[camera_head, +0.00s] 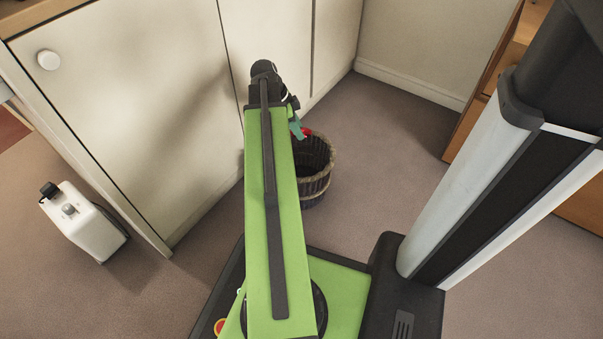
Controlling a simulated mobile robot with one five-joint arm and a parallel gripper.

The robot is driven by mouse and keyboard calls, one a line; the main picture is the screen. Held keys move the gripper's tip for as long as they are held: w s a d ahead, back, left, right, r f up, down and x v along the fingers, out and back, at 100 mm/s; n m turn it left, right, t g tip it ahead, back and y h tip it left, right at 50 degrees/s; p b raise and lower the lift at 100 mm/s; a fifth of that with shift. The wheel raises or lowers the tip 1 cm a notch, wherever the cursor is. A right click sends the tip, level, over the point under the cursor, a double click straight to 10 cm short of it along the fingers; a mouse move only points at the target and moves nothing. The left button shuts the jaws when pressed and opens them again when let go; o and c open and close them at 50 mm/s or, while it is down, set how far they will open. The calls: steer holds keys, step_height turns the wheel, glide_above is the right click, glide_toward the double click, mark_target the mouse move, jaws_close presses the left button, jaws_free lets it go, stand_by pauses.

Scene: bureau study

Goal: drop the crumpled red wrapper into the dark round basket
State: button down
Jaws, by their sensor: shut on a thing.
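The dark round basket (318,183) stands on the carpet beyond my base, partly hidden behind my green arm. My gripper (301,132) is at the far end of the arm, over the basket's far left rim as seen from here. It is shut on the crumpled red wrapper (307,132), of which only a small red patch shows. The fingers and most of the wrapper are small or hidden. I cannot tell how high the wrapper is above the rim.
White cabinet doors (130,90) run along the left, close to my arm. A white canister (82,222) stands on the floor at the left. A wooden furniture piece (480,110) is at the right. Carpet (390,150) right of the basket is clear.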

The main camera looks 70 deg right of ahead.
step_height(320, 180, down, 6)
steer(key=b, duration=0.5)
steer(key=shift+r, duration=0.15)
steer(key=c, duration=0.9)
jaws_free()
steer(key=p+v, duration=1.5)
steer(key=v, duration=0.2)
steer(key=shift+w+r+p, duration=0.15)
steer(key=shift+r+p, duration=0.05)
steer(key=shift+p, duration=0.2)
